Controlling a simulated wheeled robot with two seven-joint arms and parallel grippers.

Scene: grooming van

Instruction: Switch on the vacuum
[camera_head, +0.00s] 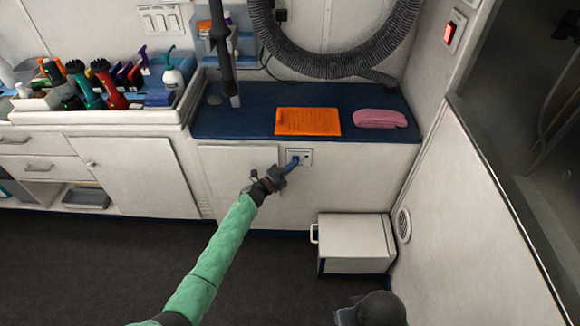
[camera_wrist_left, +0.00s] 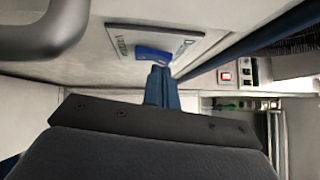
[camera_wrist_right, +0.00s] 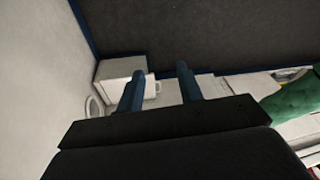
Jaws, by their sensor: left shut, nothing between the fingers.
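The vacuum switch plate (camera_head: 306,158) is a pale panel on the front of the white cabinet below the blue counter. In the left wrist view the plate (camera_wrist_left: 122,34) carries lettering that reads like "Vacuum" and a blue rocker (camera_wrist_left: 150,53). My left gripper (camera_head: 294,163) is at the plate, its fingers together and empty. In the left wrist view its blue fingertips (camera_wrist_left: 159,70) are right at the rocker's edge; I cannot tell whether they touch. The rocker's position is unclear. My right gripper (camera_wrist_right: 158,85) shows in its wrist view with its fingers apart and nothing between them.
An orange cloth (camera_head: 307,121) and a pink folded towel (camera_head: 380,118) lie on the blue counter (camera_head: 240,122). A grey ribbed hose (camera_head: 335,66) hangs above. A white box (camera_head: 356,246) with a handle stands on the floor at the right. A red-lit switch (camera_head: 449,33) is on the right wall.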

